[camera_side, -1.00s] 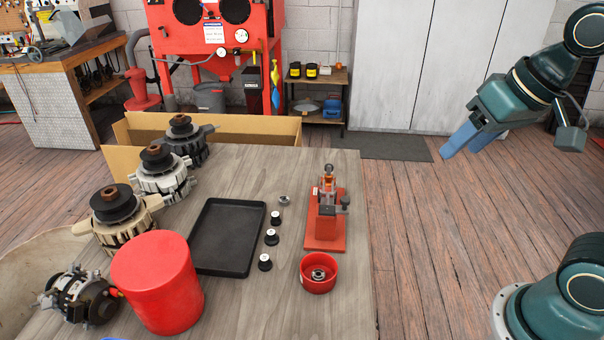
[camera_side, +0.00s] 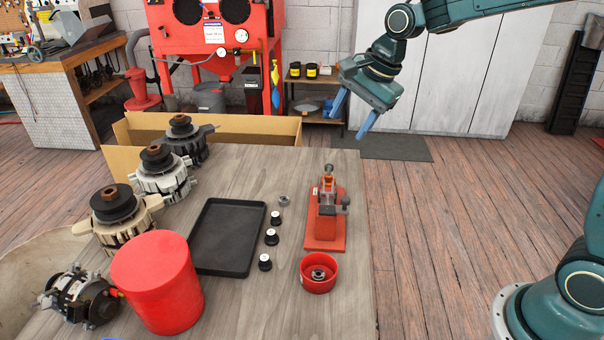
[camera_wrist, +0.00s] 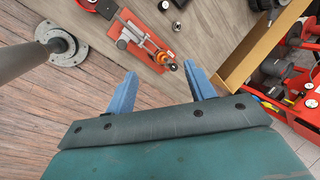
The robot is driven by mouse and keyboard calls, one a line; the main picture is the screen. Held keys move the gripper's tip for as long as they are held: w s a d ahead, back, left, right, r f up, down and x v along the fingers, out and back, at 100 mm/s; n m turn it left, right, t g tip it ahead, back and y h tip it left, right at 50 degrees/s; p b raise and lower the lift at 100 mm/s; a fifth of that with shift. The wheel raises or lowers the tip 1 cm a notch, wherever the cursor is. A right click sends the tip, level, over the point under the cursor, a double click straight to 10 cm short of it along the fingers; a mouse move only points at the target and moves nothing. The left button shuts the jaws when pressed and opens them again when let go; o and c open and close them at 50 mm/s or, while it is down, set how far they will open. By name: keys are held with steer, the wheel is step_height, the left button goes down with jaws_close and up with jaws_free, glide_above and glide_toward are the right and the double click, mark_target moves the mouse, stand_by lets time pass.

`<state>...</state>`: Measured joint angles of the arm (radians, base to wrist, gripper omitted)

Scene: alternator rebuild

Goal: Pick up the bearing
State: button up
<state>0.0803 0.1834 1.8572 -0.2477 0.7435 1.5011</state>
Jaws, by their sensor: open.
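A small metallic ring-shaped part, which looks like a bearing (camera_side: 319,273), sits inside the round red bowl (camera_side: 304,287) near the table's front right. Another small grey metal part (camera_side: 284,201) stands by the tray's upper right corner; I cannot tell whether it is also a bearing. My gripper (camera_side: 349,126) is open and empty, high up near the table's far right corner and well away from the bowl. In the wrist view, its blue fingers are spread apart (camera_wrist: 160,70), and part of the red bowl (camera_wrist: 87,4) shows at the top edge.
A red press fixture (camera_side: 325,232) stands behind the bowl. Several black caps with white tops (camera_side: 271,237) line the black tray (camera_side: 232,202). A red canister (camera_side: 157,281) and several alternators (camera_side: 160,174) occupy the left. A cardboard box (camera_side: 255,131) is at the back.

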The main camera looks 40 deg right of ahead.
steer(key=w+f+m, duration=0.6)
steer(key=w+f, duration=0.2)
steer(key=w, duration=0.1)
steer(key=m+g+y, duration=0.1)
steer(key=m+y, duration=0.1)
steer(key=m, duration=0.3)
glide_toward(286, 199)
steer(key=shift+w+a+f+h, duration=0.2)
steer(key=shift+a+f, duration=0.1)
steer(key=shift+f, duration=0.35)
steer(key=shift+w+a+f+h, duration=0.1)
steer(key=shift+w+a+f, duration=0.15)
steer(key=shift+f, duration=0.4)
steer(key=shift+f, duration=0.1)
steer(key=shift+x, duration=2.45)
steer(key=shift+a, duration=0.1)
steer(key=c, duration=1.1)
